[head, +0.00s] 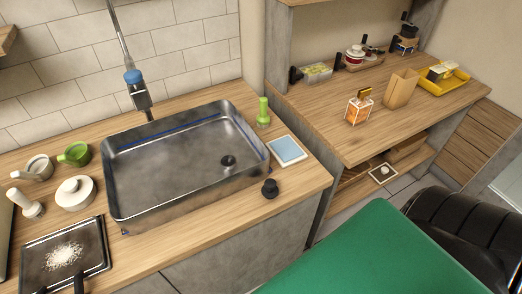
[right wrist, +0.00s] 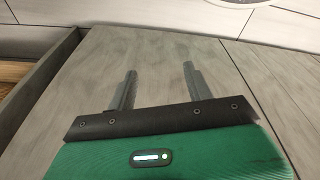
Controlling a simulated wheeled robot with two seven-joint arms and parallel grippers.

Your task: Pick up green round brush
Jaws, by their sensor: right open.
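A green upright item with a narrow top and wider base (head: 263,113), which looks like the green round brush, stands on the wooden counter just right of the sink, near the wall, in the head view. A blue-topped square pad (head: 286,151) lies just in front of it. My right gripper (right wrist: 158,72) shows in the right wrist view with its two fingers spread and nothing between them. It faces a plain grey panel, and the brush is not in that view. Neither gripper shows in the head view.
A metal sink (head: 188,180) with a tap above fills the counter's middle. A black knob-like item (head: 270,188) stands near the front edge. A green mug (head: 75,154), white pot (head: 75,193) and dark tray (head: 64,254) are at left. A wooden bench (head: 330,120) is at right.

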